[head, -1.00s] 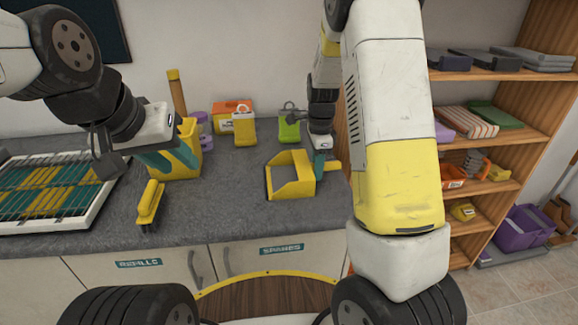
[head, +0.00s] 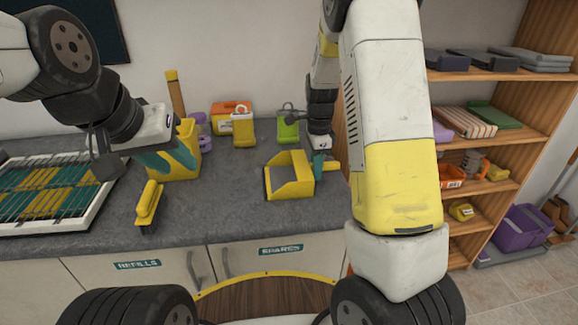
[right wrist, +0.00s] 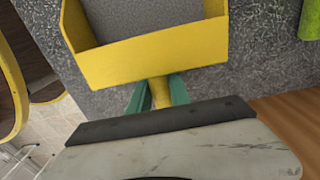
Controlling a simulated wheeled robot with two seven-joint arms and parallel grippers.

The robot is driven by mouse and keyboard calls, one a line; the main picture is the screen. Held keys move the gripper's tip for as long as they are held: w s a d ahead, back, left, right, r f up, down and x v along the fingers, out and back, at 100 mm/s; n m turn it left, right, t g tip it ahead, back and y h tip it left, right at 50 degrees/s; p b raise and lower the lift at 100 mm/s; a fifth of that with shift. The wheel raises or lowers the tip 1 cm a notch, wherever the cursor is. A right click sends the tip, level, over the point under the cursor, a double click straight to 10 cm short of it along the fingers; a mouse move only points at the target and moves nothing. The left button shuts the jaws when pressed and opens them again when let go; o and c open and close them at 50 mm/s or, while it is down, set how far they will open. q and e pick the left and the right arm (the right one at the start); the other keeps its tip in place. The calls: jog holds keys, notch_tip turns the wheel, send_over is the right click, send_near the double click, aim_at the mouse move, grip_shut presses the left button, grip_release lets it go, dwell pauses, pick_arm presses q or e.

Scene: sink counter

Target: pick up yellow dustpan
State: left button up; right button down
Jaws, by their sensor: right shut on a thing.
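The yellow dustpan (head: 290,185) sits on the grey counter in the head view, its open grey pan facing left and its short handle pointing right. My right gripper (head: 319,167) is at the handle, its teal fingers shut around it. In the right wrist view the dustpan (right wrist: 150,58) fills the top, and the handle (right wrist: 160,93) lies between the teal fingers (right wrist: 158,95). I cannot tell whether the dustpan is clear of the counter. My left gripper (head: 178,162) is open and empty in front of a yellow container at the left.
A yellow brush (head: 148,205) lies left of the dustpan. A white-framed rack (head: 98,212) is at the far left. The yellow container (head: 188,130), a yellow bottle (head: 243,130) and a green bottle (head: 288,128) stand behind. Wooden shelves (head: 480,137) are at right.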

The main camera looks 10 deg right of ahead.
jog(key=shift+r, duration=0.45)
jog(key=r, duration=0.2)
jog(key=shift+s+a+r, duration=0.15)
jog(key=shift+s+r, duration=0.1)
jog(key=shift+r, duration=0.15)
jog(key=s+a, duration=0.1)
jog(key=s, duration=0.3)
jog(key=s+a+r, duration=0.1)
jog(key=s+a, duration=0.1)
jog(key=s, duration=0.3)
jog(key=s+a, duration=0.2)
jog(key=s, duration=0.3)
jog(key=shift+s+a+r, duration=0.15)
jog(key=shift+s+a, duration=0.05)
jog(key=shift+s, duration=0.05)
jog(key=c, duration=2)
grip_release()
grip_shut()
